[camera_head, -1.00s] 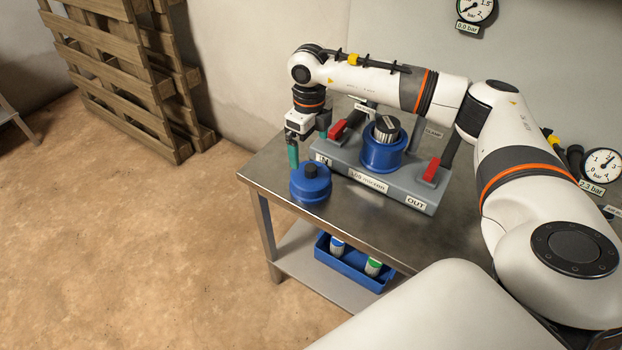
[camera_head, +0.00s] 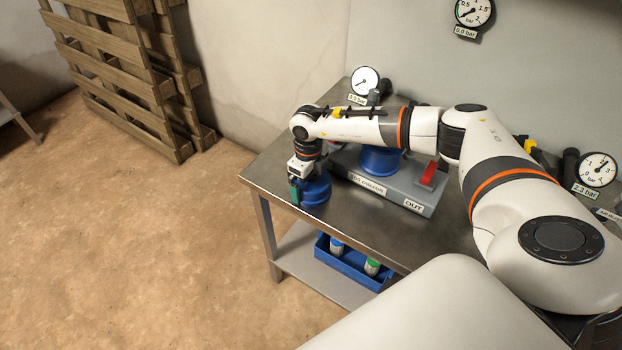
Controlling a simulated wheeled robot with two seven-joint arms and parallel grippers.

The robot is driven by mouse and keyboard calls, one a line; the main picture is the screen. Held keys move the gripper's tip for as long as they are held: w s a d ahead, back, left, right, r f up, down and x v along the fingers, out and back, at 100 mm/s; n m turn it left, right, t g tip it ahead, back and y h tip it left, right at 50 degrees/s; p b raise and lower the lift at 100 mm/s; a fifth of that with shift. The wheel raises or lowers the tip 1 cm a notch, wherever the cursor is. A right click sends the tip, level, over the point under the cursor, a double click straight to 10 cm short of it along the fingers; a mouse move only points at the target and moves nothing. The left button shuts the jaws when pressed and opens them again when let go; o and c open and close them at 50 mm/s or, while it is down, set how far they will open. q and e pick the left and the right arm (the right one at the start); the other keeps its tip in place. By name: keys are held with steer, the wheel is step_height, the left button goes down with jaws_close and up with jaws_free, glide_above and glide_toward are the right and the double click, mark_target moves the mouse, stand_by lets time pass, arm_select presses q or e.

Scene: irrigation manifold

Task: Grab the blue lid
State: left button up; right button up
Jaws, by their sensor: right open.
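The blue lid (camera_head: 317,191) sits on the metal table near its front left edge. My right gripper (camera_head: 299,194) is down at the lid, with its green-tipped finger in front of the lid's left side. The gripper and wrist hide the lid's top and knob. The jaws are open; whether a finger touches the lid I cannot tell. My left gripper is not in view.
The grey manifold block (camera_head: 392,187) with a blue filter housing (camera_head: 380,161) and a red valve handle (camera_head: 428,174) stands right of the lid, partly behind my right arm. A blue bin (camera_head: 352,265) with filters is on the lower shelf. Bare tabletop (camera_head: 262,172) lies left of the lid.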

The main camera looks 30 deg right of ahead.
steer(key=shift+c, duration=0.3)
steer(key=c, duration=0.7)
steer(key=shift+r, duration=0.1)
